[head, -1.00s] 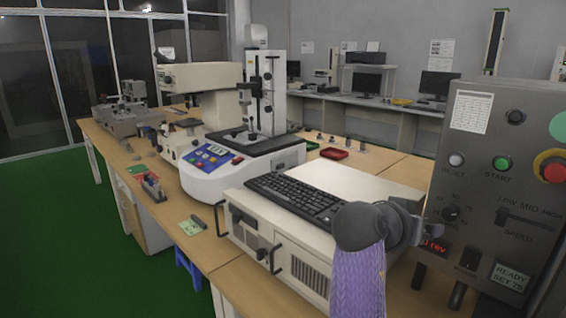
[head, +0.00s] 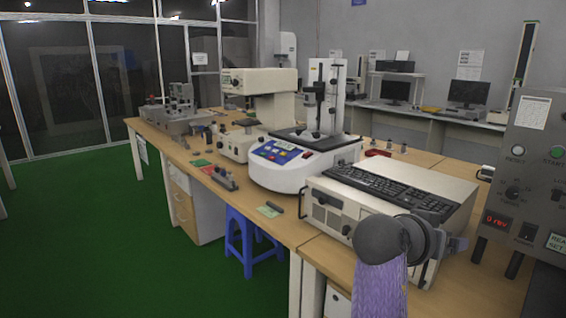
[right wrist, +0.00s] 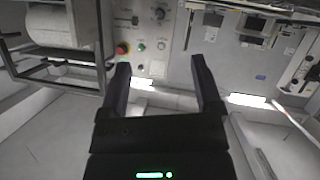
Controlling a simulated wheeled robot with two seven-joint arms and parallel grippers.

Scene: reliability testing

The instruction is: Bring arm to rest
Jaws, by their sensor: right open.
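My right gripper (right wrist: 160,78) is open in the right wrist view. Its two dark fingers stand wide apart with nothing between them. Beyond its fingertips is a grey control panel (right wrist: 157,42) with a red button (right wrist: 122,48); the gripper does not touch it.
A wooden bench (head: 292,232) holds a blue-panelled machine (head: 285,178), a cream box (head: 340,212) with a black keyboard (head: 392,190), and several instruments. A grey control box (head: 525,185) stands at the right. A blue stool (head: 240,245) is under the bench. Green floor (head: 90,240) is clear at left.

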